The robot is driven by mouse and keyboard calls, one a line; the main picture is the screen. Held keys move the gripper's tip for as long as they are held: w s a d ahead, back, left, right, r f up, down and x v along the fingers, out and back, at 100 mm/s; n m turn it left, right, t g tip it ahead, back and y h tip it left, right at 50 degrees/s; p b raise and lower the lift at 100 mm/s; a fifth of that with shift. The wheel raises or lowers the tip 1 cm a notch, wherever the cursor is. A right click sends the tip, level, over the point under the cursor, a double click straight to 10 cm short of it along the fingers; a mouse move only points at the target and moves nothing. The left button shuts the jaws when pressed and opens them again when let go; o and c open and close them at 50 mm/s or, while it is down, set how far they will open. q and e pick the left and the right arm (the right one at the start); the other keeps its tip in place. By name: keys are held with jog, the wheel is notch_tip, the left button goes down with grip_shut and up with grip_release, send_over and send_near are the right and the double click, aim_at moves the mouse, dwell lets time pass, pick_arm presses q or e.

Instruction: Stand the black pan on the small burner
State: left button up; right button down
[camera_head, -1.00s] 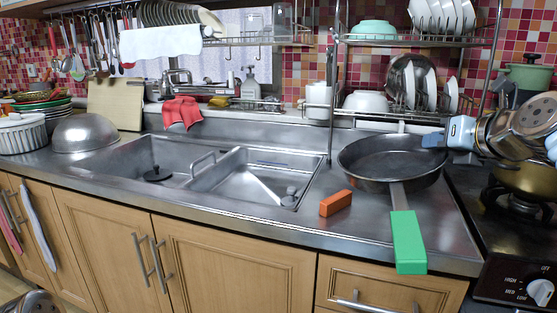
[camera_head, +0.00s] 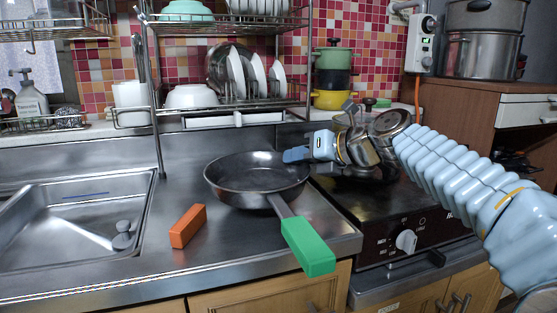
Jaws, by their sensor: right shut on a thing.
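The black pan (camera_head: 250,172) sits on the steel counter between the sink and the stove, its green-ended handle (camera_head: 308,247) pointing toward the front right. My right gripper (camera_head: 296,155) is at the far right rim of the pan and is shut on that rim. The stove (camera_head: 410,215) stands to the right of the pan, with a dial on its front. A burner with a pot on it is partly hidden behind my right arm; I cannot make out the small burner. My left gripper is not in view.
An orange block (camera_head: 188,226) lies on the counter left of the pan. The sink (camera_head: 75,215) is further left. A dish rack (camera_head: 215,107) stands behind the pan. Stacked colored pots (camera_head: 334,75) are at the back, and a wooden cabinet (camera_head: 470,110) is at the right.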

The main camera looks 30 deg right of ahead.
jog(key=w, duration=0.3)
jog(key=w+d, duration=0.1)
jog(key=w, duration=0.2)
jog(key=w+d+p, duration=0.1)
jog(key=w, duration=0.2)
jog(key=shift+w+d+r, duration=0.1)
jog(key=shift+w+d, duration=0.05)
jog(key=shift+w, duration=0.1)
notch_tip(320, 180, down, 4)
jog(key=shift+w+r+b, duration=0.1)
jog(key=shift+r+b, duration=0.05)
jog(key=shift+b, duration=0.7)
jog(key=c, duration=1.3)
grip_release()
jog(key=shift+o, duration=0.2)
